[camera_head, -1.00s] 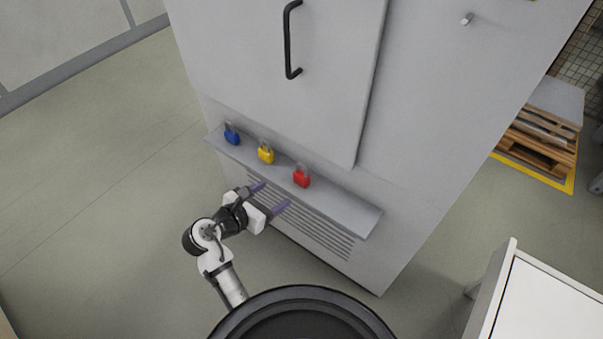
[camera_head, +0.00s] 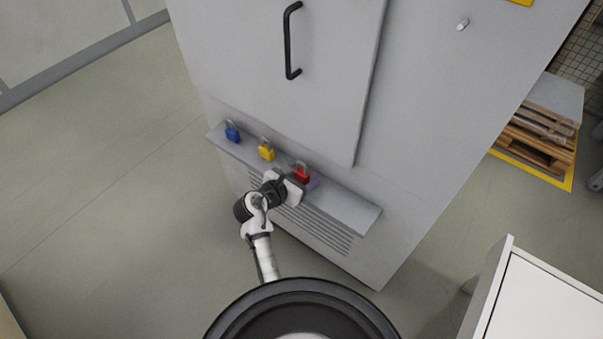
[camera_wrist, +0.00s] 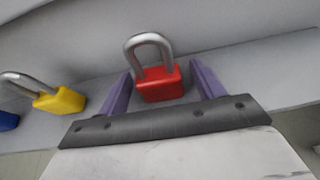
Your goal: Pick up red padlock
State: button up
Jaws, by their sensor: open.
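The red padlock (camera_head: 302,174) stands upright on the narrow grey shelf (camera_head: 345,205) on the cabinet front, the rightmost of three padlocks. It also shows in the wrist view (camera_wrist: 158,84), its silver shackle up. My gripper (camera_wrist: 161,88) is open, with one purple finger on each side of the red body and a visible gap on both sides. In the head view my gripper (camera_head: 300,181) is at the red padlock and hides its lower part.
A yellow padlock (camera_head: 266,151) and a blue padlock (camera_head: 232,133) stand to the left on the same shelf. The cabinet wall (camera_head: 420,130) rises behind. The shelf is bare to the right. A white cabinet (camera_head: 550,300) stands at lower right.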

aim_at(299, 174)
jog(key=c, duration=1.1)
jog(key=shift+r, duration=0.15)
jog(key=shift+s+a+r, duration=0.1)
jog(key=shift+s+r, duration=0.05)
jog(key=shift+r, duration=0.05)
notch_tip(299, 174, up, 7)
jog(key=shift+s+a+f+b, duration=0.1)
jog(key=shift+a+f+b, duration=0.1)
jog(key=shift+b, duration=0.25)
jog(key=s+a, duration=0.3)
jog(key=s, duration=0.2)
jog(key=s+a+b, duration=0.1)
jog(key=s+a, duration=0.3)
jog(key=s, duration=0.1)
jog(key=s+a+b, duration=0.1)
jog(key=s+a, duration=0.3)
jog(key=s, duration=0.1)
jog(key=shift+s+a+f, duration=0.1)
jog(key=shift+s+f, duration=0.05)
jog(key=shift+s, duration=0.2)
